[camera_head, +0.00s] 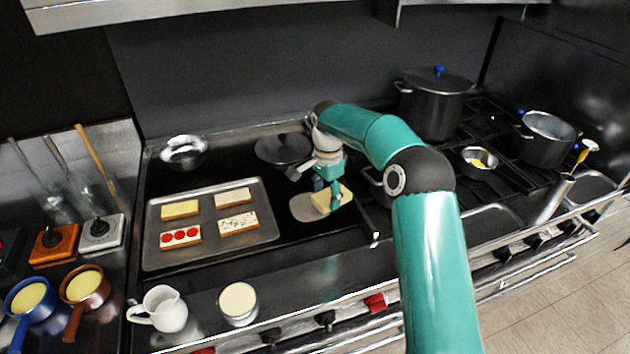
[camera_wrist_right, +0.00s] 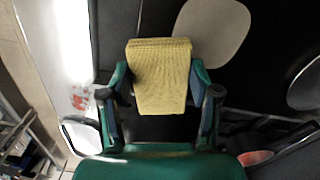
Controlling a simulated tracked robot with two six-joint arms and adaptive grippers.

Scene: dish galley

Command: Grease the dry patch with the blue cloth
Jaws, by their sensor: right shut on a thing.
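My right gripper (camera_head: 327,188) is shut on a yellow folded cloth (camera_head: 338,202). The cloth also shows in the right wrist view (camera_wrist_right: 160,72), between the two fingers. A pale beige oval patch (camera_head: 304,207) lies on the dark griddle (camera_head: 282,246). In the head view the cloth overlaps the patch's right side; I cannot tell whether they touch. In the wrist view the patch (camera_wrist_right: 212,30) lies beyond the cloth, to the upper right. I see no blue cloth. My left gripper is not in view.
A tray (camera_head: 209,256) with several topped slices lies left of the patch. A white jug (camera_head: 160,308) and a filled jar (camera_head: 238,303) stand in front. Pots (camera_head: 434,108) crowd the right.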

